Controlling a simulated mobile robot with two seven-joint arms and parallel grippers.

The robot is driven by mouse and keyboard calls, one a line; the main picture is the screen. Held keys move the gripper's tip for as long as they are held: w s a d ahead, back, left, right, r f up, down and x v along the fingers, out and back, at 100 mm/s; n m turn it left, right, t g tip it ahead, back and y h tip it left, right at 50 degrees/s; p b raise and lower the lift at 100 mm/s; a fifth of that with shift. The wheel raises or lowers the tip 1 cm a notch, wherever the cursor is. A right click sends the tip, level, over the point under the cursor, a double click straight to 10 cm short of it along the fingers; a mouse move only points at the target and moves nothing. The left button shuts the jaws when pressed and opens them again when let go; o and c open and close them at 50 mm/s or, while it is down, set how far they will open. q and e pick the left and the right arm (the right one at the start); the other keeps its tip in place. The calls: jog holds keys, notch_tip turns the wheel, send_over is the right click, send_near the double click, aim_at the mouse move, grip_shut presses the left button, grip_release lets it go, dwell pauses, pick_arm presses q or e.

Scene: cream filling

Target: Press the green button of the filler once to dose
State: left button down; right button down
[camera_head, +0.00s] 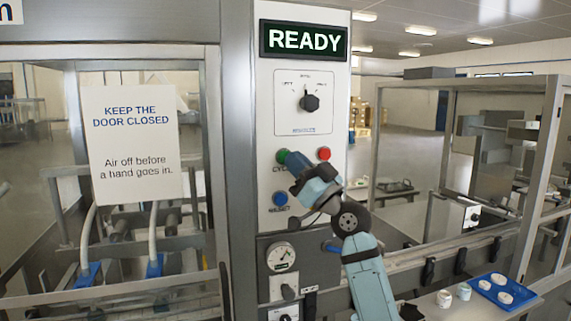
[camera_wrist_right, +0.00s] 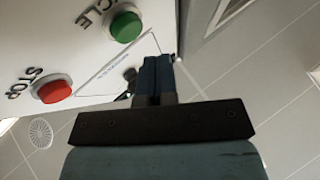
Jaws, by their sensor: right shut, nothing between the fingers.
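The green button (camera_head: 281,155) sits on the white panel of the filler, above the label "CYCLE", which my gripper partly covers. It shows whole in the right wrist view (camera_wrist_right: 125,26). My right gripper (camera_head: 289,160) is shut and empty, its fingertips close beside the green button in the head view. In the right wrist view the closed dark fingers (camera_wrist_right: 155,62) point at the panel, a little to the right of and below the green button. Whether they touch the panel is unclear. The display (camera_head: 305,40) reads "READY". My left gripper is out of view.
A red button (camera_head: 324,153) marked stop is right of the green one. A blue button (camera_head: 280,198) lies below and a black selector knob (camera_head: 309,103) above. A gauge (camera_head: 281,257) sits lower. A blue tray (camera_head: 502,290) with white cups stands at the lower right.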

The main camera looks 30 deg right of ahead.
jog(key=shift+w+d, duration=0.15)
jog(key=shift+w, duration=0.35)
jog(key=shift+w, duration=0.1)
dwell(1.6)
jog(key=shift+w+d+b, duration=0.1)
jog(key=shift+w+b, duration=0.2)
jog(key=shift+b, duration=0.1)
jog(key=shift+w+d+b, duration=0.1)
jog(key=shift+w+b, duration=0.2)
jog(key=shift+w, duration=0.15)
dwell(0.6)
jog(key=shift+s, duration=0.15)
jog(key=shift+s+a+p, duration=0.2)
jog(key=shift+s+p, duration=0.1)
jog(key=shift+s, duration=0.45)
